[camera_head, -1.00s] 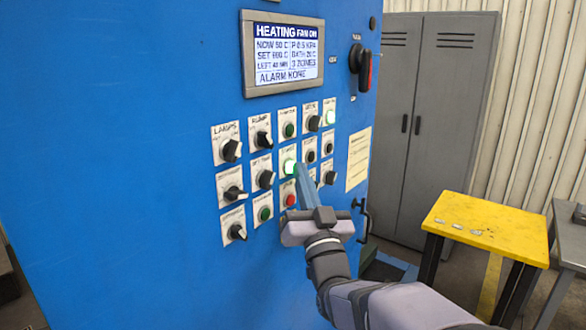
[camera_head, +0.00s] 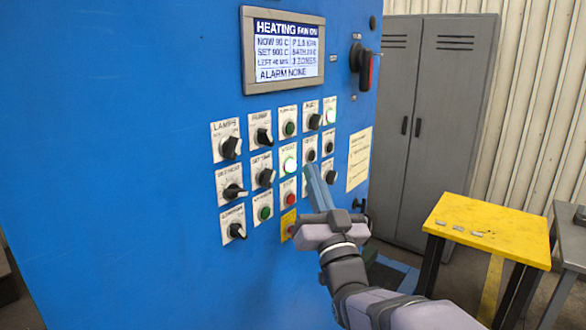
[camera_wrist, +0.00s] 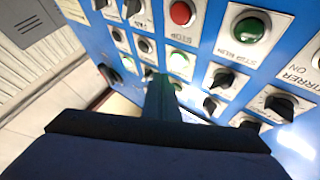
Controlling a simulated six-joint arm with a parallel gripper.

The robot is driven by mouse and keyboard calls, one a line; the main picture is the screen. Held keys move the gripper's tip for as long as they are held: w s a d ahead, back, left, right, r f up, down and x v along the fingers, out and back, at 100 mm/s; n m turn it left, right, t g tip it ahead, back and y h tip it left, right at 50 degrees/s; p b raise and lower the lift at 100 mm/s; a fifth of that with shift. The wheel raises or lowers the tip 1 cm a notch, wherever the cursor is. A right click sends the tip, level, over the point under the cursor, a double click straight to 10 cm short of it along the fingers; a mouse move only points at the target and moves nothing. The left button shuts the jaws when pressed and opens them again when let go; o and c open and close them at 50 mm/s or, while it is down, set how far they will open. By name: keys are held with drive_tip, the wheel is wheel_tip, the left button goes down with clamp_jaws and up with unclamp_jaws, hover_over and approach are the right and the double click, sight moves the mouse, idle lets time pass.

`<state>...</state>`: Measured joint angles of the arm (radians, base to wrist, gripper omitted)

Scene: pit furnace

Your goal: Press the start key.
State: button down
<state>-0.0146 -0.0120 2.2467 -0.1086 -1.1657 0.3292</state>
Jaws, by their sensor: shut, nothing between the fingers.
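My gripper (camera_head: 312,170) is shut and empty. In the head view its tip is to the right of the start key, apart from it, and it covers part of the neighbouring plates. In the wrist view the fingertips (camera_wrist: 161,80) lie just below and left of the key. The gap to the panel is hard to judge.
Rows of black knobs and buttons surround the key closely. A screen (camera_head: 284,52) above reads "HEATING FAN ON". A yellow table (camera_head: 485,228) and grey lockers (camera_head: 430,120) stand to the right.

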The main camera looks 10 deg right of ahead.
drive_tip(key=shift+s+d+b, duration=0.5)
drive_tip(key=shift+s+d, duration=0.85)
drive_tip(key=shift+s, duration=0.05)
drive_tip(key=w+d+f+g+h, duration=0.25)
drive_tip(key=f+g, duration=0.35)
drive_tip(key=f, duration=0.8)
drive_tip(key=s+d+f+g+h, duration=0.1)
drive_tip(key=s+f+g, duration=0.15)
drive_tip(key=f, duration=0.45)
drive_tip(key=s+d+f+g, duration=0.1)
drive_tip(key=s+f+g, duration=0.1)
drive_tip(key=f+g, duration=0.35)
drive_tip(key=s+a+f+g, duration=0.1)
drive_tip(key=s+f+g, duration=0.2)
drive_tip(key=s, duration=0.5)
drive_tip(key=s+a+f+g+p, duration=0.1)
drive_tip(key=s+f+g, duration=0.2)
drive_tip(key=s+f, duration=0.3)
drive_tip(key=s+a+f+n+g+p, duration=0.1)
drive_tip(key=s+f, duration=0.4)
drive_tip(key=s, duration=0.5)
drive_tip(key=shift+s+a+g+y, duration=0.2)
drive_tip(key=shift+a+g+y, duration=0.2)
drive_tip(key=shift+g, duration=0.8)
